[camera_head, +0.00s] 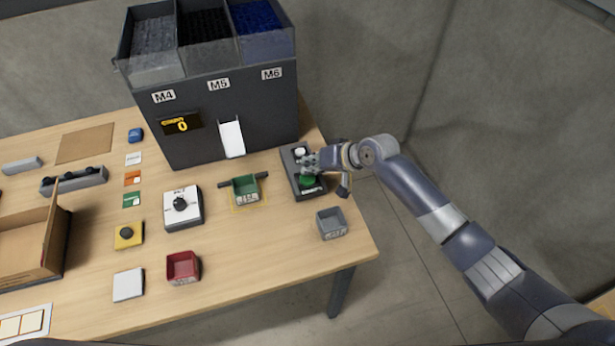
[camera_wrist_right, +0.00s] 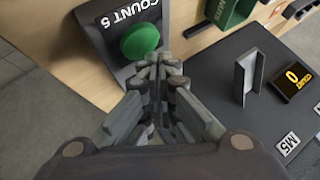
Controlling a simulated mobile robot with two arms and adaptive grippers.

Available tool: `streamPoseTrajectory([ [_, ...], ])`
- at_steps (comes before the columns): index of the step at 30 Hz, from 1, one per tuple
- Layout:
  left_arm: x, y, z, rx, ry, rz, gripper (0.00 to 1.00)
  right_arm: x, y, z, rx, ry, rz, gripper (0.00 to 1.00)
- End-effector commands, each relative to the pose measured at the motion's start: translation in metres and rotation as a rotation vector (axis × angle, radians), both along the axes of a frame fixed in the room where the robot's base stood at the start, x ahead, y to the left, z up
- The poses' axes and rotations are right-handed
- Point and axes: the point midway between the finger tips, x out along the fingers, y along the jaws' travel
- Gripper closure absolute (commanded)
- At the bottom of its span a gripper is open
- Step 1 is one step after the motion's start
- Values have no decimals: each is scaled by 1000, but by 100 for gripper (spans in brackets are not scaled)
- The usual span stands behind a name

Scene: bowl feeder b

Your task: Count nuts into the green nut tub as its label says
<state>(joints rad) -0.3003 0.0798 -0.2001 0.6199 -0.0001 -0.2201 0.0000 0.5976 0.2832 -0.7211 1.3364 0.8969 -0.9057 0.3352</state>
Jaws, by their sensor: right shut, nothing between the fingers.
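The green nut tub (camera_head: 246,183) sits on a yellow-outlined square below the feeder's white chute (camera_head: 232,139). Its label is too small to read; part of the tub shows at the top of the wrist view (camera_wrist_right: 240,8). The feeder (camera_head: 230,115) has bins marked M4, M5 and M6, and its display (camera_head: 182,125) reads 0. A dark button box (camera_head: 291,165) stands right of the tub, with a green button (camera_wrist_right: 140,41) beside "COUNT 5" lettering. My right gripper (camera_head: 308,162) is shut and empty above this box, close to the green button. My left gripper is out of view.
A white dial box (camera_head: 183,208) stands left of the tub. A grey tub (camera_head: 331,223) is near the table's right edge, a red tub (camera_head: 182,267) near the front. A yellow button box (camera_head: 128,235) and open cardboard box (camera_head: 25,245) are left.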

Motion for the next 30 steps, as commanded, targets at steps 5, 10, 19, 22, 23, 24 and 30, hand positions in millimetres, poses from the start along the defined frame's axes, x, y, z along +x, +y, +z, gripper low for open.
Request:
streamPoseTrajectory([
  [5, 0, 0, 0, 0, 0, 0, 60, 0, 0, 0, 0, 0, 0, 100],
  [10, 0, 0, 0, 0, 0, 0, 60, 0, 0, -1, 0, 0, 0, 100],
  [19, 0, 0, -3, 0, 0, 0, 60, 0, 0, -9, 0, 1, -1, 100],
  [22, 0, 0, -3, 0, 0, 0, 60, 0, 0, -9, 0, 1, -1, 100],
  [23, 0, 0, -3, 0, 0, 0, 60, 0, 0, -9, 0, 1, -1, 100],
  [24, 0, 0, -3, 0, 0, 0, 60, 0, 0, -8, 0, 1, -1, 100],
  [30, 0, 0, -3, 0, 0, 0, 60, 0, 0, -9, 0, 0, 0, 100],
])
